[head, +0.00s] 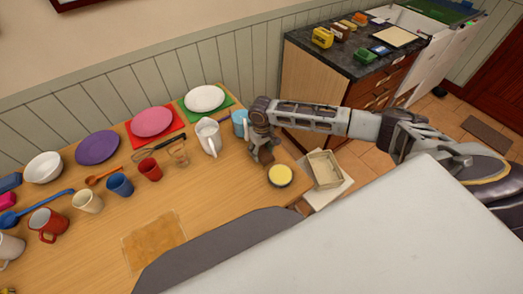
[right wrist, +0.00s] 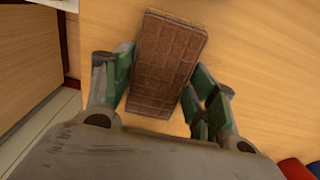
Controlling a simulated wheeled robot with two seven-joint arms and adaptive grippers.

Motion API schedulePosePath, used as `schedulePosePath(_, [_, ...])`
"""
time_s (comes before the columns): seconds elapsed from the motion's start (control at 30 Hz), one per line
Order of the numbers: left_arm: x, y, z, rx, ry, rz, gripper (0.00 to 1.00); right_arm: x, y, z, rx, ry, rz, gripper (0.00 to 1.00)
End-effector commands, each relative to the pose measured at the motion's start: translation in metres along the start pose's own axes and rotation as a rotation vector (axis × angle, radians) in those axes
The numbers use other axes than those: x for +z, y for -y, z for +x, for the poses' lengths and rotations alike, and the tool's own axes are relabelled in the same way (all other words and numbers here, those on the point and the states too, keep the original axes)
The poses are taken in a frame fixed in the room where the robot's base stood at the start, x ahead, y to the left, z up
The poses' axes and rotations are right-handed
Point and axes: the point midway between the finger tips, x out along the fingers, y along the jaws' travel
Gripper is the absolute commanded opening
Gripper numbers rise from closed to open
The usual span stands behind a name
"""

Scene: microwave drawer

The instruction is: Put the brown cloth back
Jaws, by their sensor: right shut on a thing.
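The brown cloth (right wrist: 165,62) shows in the right wrist view as a flat brown slab with a grid pattern and a paler edge at its far end. My right gripper (right wrist: 155,88) is shut on it, with a green pad at each side. Behind the cloth is light wood. In the head view my right gripper (head: 264,152) points down over the right end of the wooden table, beside a blue cup and the white pitcher. The cloth is mostly hidden behind the gripper there. My left gripper is not in view.
A white pitcher (head: 208,137), a blue cup (head: 239,122) and a yellow-topped round tub (head: 280,176) stand close to the gripper. An open tan box (head: 324,169) lies past the table's right edge. A dark counter (head: 352,62) behind holds several small coloured items. A thin orange-brown mat (head: 154,241) lies front left.

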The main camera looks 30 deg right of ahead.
Motion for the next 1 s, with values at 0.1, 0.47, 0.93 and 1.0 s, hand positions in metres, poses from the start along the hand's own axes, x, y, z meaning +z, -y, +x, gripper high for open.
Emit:
schedulePosePath(0.1, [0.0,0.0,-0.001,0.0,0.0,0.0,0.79,0.0,0.0,0.001,0.0,0.001,0.0,0.35])
schedulePosePath(0.47, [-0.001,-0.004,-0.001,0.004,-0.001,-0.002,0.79,0.0,0.0,0.002,0.0,0.0,0.0,0.79])
schedulePosePath(0.93, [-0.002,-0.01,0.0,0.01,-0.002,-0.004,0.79,-0.001,0.0,-0.008,-0.001,-0.002,0.0,0.79])
schedulePosePath(1.0, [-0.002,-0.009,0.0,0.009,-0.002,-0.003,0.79,-0.001,-0.001,-0.015,0.0,-0.002,0.001,0.79])
